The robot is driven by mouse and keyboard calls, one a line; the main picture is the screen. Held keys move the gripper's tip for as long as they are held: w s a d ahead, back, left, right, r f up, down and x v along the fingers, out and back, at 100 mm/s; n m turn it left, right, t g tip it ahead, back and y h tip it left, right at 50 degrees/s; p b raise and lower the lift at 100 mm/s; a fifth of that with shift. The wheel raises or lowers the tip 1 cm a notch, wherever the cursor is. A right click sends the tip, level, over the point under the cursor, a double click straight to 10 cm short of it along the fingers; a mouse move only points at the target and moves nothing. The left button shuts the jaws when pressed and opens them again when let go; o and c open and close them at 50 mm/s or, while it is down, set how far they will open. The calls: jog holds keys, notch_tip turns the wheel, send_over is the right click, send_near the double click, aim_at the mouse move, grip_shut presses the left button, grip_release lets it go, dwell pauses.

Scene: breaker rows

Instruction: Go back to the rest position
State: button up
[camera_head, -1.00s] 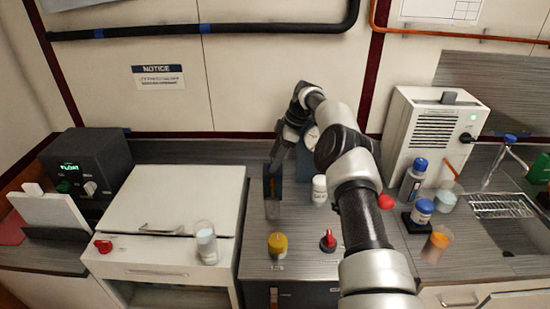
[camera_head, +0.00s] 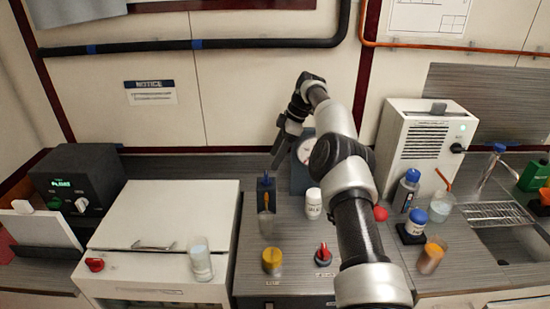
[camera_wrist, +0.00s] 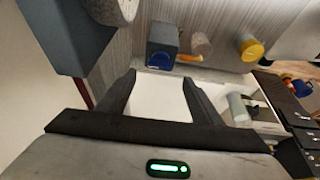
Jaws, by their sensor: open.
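My gripper (camera_head: 276,160) is open and empty at the end of my raised arm, above the back of the dark counter section. In the wrist view my gripper (camera_wrist: 159,78) shows both fingers spread apart with nothing between them. A dark blue holder (camera_head: 265,198) with an orange item stands on the counter below the fingers in the head view. The holder (camera_wrist: 163,42) also shows beyond the fingertips in the wrist view. A clear glass (camera_head: 266,224) stands in front of the holder.
A glass (camera_head: 200,260) stands on the white unit (camera_head: 165,210) at left. A white vented machine (camera_head: 425,145) stands at right.

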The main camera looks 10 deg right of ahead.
jog(key=s+a+r+m+h, duration=0.1)
jog(key=s+a+r, duration=0.15)
jog(key=r, duration=0.35)
jog(key=s+a+r+m+t+h, duration=0.1)
jog(key=s+a+r, duration=0.1)
jog(key=s+r, duration=0.3)
jog(key=s+a+r+m+h, duration=0.1)
jog(key=s+a+r+m, duration=0.15)
jog(key=r, duration=0.45)
jog(key=s+r+m+t+h, duration=0.1)
jog(key=s+r+m, duration=0.35)
jog(key=s, duration=0.75)
jog(key=s+d+f+m+t, duration=0.1)
jog(key=s+f+m, duration=0.1)
jog(key=s, duration=1)
jog(key=s+d+f+m+t, duration=0.1)
jog(key=s+m, duration=0.4)
jog(key=s, duration=0.7)
notch_tip(320, 180, down, 2)
jog(key=shift+d+f+t, duration=0.1)
jog(key=shift+d+t, duration=0.3)
jog(key=shift+d, duration=0.2)
